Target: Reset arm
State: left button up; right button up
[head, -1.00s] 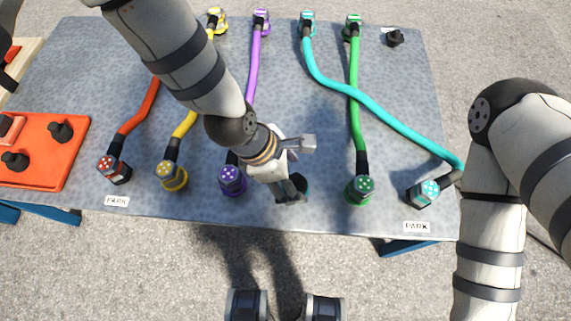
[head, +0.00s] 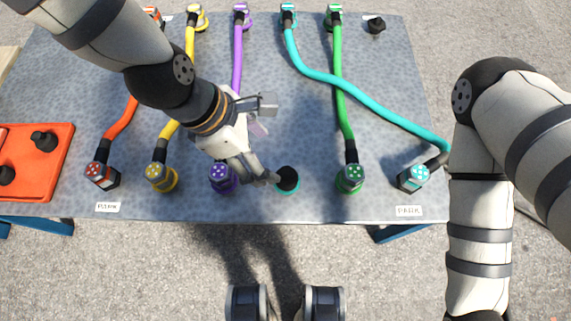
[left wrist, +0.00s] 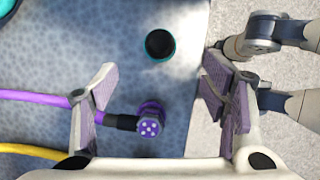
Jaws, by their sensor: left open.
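My left gripper (head: 262,152) is open and empty above the panel, close to the purple plug (head: 222,178) and the empty teal-rimmed socket (head: 287,180). In the left wrist view its fingers (left wrist: 164,95) are spread wide. My right arm comes in from the right and runs down along the panel's right edge. Its gripper is out of view.
On the speckled panel (head: 390,150), orange (head: 103,175), yellow (head: 162,176), green (head: 350,178) and teal plugs (head: 413,178) end cables along the near edge. The teal cable crosses the green one. An orange plate (head: 45,170) with black knobs lies at left. PARK labels mark the near edge.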

pick_arm(q)
jog(key=s+a+f+m+g+y+p, duration=0.1)
jog(key=s+a+m+p, duration=0.2)
jog(key=s+a+m, duration=0.3)
jog(key=s+a+m+g+y+p, duration=0.1)
jog(key=s+a+m, duration=0.4)
jog(key=s, duration=0.7)
jog(key=s+a+f+m+g+y+p, duration=0.1)
jog(key=s+a+m+y+p, duration=0.1)
jog(key=s+a+m+p, duration=0.3)
jog(key=s+a+m, duration=0.1)
jog(key=s+m, duration=0.2)
jog(key=s, duration=0.1)
jog(key=shift+s+a+f+p, duration=0.3)
jog(key=shift+s+a+p, duration=0.05)
jog(key=shift+s, duration=0.05)
pick_arm(e)
jog(key=w+r+t, duration=0.3)
jog(key=w+r, duration=0.6)
jog(key=r, duration=0.1)
jog(key=shift+r, duration=0.25)
